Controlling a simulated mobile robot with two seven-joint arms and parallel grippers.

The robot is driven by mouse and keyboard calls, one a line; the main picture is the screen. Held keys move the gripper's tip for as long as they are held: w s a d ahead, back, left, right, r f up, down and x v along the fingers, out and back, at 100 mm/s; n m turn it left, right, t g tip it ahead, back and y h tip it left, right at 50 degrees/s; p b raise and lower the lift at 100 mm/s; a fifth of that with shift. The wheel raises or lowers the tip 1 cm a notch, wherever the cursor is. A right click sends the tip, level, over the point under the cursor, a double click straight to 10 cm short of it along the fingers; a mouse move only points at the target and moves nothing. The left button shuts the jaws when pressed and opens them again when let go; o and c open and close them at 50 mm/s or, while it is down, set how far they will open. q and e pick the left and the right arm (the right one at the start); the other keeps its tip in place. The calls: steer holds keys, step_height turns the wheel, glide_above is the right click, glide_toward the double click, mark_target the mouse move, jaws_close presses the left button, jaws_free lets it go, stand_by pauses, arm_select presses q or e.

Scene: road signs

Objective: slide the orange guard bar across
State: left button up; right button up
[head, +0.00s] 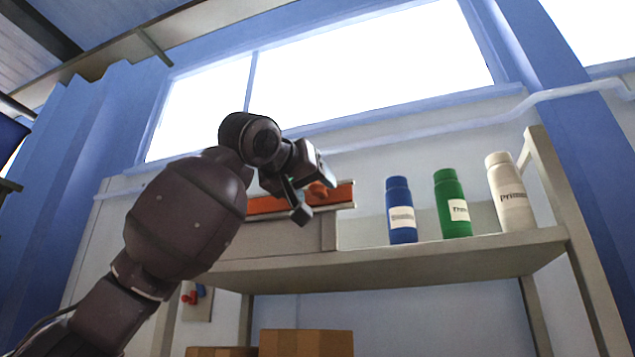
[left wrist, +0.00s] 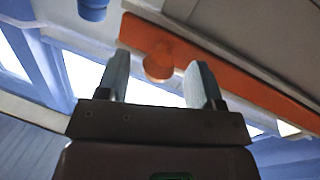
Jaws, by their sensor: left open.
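The orange guard bar (head: 336,194) runs along the front of a grey cabinet or shelf in the head view, partly hidden behind my left gripper (head: 312,190). In the left wrist view the orange bar (left wrist: 235,72) crosses the upper right at a slant. A round orange knob (left wrist: 159,62) sticks out from it. My left gripper (left wrist: 160,80) is open, and in the left wrist view the knob appears between its two fingertips. I cannot tell if either finger touches it. My right gripper is not in view.
A blue bottle (head: 401,211), a green bottle (head: 452,203) and a white bottle (head: 511,193) stand on the shelf (head: 450,259) to the right of the bar. Cardboard boxes (head: 305,343) sit below.

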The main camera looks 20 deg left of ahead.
arm_select(q)
steer(key=shift+x, duration=1.1)
steer(key=shift+c, duration=0.3)
jaws_close()
steer(key=shift+s+d, duration=0.1)
steer(key=shift+d, duration=0.05)
